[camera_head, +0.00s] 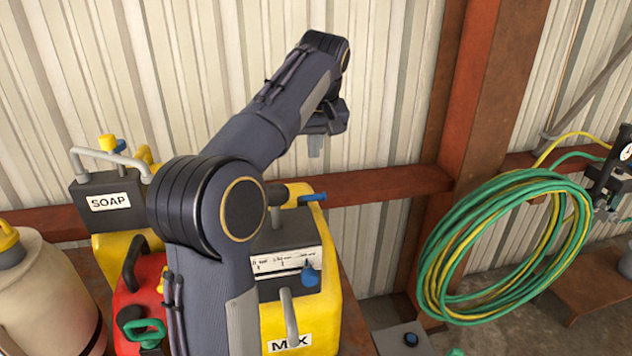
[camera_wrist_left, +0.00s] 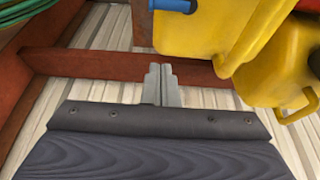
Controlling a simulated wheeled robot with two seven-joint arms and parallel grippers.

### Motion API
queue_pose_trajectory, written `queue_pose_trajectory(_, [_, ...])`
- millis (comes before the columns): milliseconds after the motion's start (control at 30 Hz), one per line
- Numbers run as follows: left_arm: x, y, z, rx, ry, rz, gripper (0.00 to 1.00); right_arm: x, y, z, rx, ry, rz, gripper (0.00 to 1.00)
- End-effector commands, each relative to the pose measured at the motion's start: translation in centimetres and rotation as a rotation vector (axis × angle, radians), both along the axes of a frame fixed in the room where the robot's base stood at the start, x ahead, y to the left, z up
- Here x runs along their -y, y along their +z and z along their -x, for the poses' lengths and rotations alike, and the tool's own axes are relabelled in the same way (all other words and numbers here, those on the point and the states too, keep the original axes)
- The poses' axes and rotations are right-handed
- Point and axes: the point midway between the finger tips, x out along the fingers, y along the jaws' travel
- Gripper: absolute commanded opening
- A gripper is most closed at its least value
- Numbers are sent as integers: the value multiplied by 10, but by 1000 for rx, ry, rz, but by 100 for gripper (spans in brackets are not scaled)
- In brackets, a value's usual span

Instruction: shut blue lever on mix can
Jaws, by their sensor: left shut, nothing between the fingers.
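The yellow mix can (camera_head: 328,300), labelled MIX, stands below and partly behind my left arm. Its blue lever (camera_head: 313,197) points to the right from a yellow valve at the top. In the left wrist view, the lever (camera_wrist_left: 172,5) is at the top edge beside a yellow can body (camera_wrist_left: 195,35). My left gripper (camera_head: 316,145) is above the lever, apart from it, with fingers pointing down. Its fingers (camera_wrist_left: 162,85) are together and empty. My arm hides part of the can. My right gripper is not in view.
A dark SOAP container (camera_head: 108,215), a red can (camera_head: 145,290) and a beige container (camera_head: 45,300) stand at the left. A rusty post (camera_head: 470,110) and coiled green hose (camera_head: 470,270) are to the right. A blue knob (camera_head: 310,275) sits on the can's front.

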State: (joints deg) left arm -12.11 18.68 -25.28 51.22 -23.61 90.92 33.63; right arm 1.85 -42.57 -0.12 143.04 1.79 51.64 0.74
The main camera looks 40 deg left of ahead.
Motion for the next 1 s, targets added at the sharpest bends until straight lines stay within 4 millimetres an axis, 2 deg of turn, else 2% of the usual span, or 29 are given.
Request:
queue_pose_trajectory(33, [-3, -12, -1, -5, 1, 1, 0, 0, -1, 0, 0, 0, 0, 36])
queue_pose_trajectory(267, [-15, -57, -11, -3, 2, 1, 0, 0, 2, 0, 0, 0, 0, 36])
queue_pose_trajectory(400, [1, -65, 1, -1, -4, 3, 0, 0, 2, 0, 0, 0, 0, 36])
queue_pose_trajectory(533, [8, -71, 6, 0, -1, 1, 0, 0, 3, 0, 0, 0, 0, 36])
queue_pose_trajectory(1000, [11, -75, 10, 0, 1, 0, 0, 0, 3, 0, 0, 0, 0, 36])
